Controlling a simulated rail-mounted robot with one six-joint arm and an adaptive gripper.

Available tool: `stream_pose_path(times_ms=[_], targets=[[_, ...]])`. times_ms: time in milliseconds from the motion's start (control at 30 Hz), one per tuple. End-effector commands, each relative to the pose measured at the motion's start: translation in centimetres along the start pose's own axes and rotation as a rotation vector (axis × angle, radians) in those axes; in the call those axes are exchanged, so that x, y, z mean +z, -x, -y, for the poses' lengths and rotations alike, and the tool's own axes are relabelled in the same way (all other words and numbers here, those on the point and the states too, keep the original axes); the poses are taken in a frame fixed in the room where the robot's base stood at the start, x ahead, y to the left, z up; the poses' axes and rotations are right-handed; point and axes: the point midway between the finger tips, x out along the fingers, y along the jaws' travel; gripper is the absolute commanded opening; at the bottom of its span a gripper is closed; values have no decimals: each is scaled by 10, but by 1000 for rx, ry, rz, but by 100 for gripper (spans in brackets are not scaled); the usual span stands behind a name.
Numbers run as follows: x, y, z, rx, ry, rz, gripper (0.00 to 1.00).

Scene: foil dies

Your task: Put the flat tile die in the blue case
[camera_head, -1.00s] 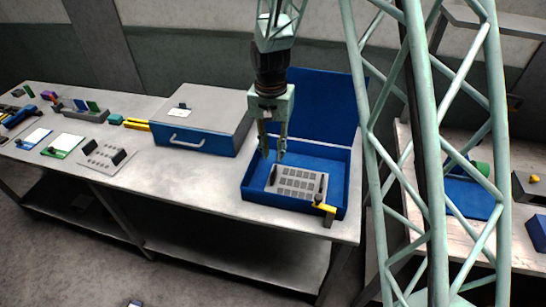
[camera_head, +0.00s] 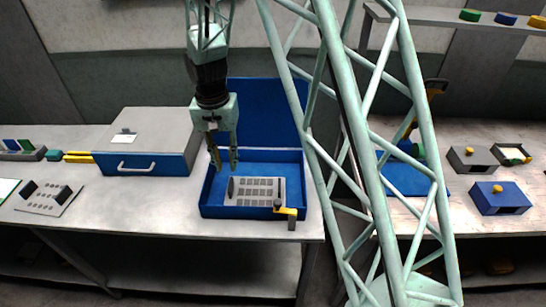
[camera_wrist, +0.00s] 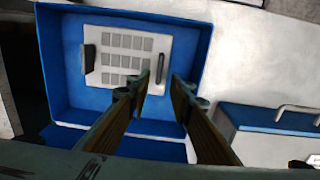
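A flat grey plate die with a grid of square tiles (camera_head: 257,184) lies inside the open blue case (camera_head: 209,200). It has a dark grip at each end. In the wrist view the tile die (camera_wrist: 122,70) lies flat against the case floor, inside the blue walls (camera_wrist: 205,45). My gripper (camera_head: 226,165) hangs above the left part of the case, fingers pointing down. In the wrist view the two fingers (camera_wrist: 164,84) are apart with nothing between them. One finger overlaps the die's near end in that view.
The case's blue lid (camera_head: 262,110) stands open at the back. A yellow-handled clamp (camera_head: 289,212) sits at its front right corner. A closed grey-topped blue case (camera_head: 150,140) and a dotted grey die (camera_head: 46,197) are to the left. A second table (camera_head: 470,145) stands at right.

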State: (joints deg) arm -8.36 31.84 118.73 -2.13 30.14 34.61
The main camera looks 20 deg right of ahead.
Motion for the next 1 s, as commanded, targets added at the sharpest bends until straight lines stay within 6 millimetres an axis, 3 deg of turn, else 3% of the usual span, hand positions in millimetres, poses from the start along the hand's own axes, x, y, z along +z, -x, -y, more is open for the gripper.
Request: stream_pose_path(times_ms=[167,367,1000], targets=[[1,5,-2,-2,3,-3,20],[5,26,-8,-8,16,-13,20],[45,136,-55,-42,96,-74,20]])
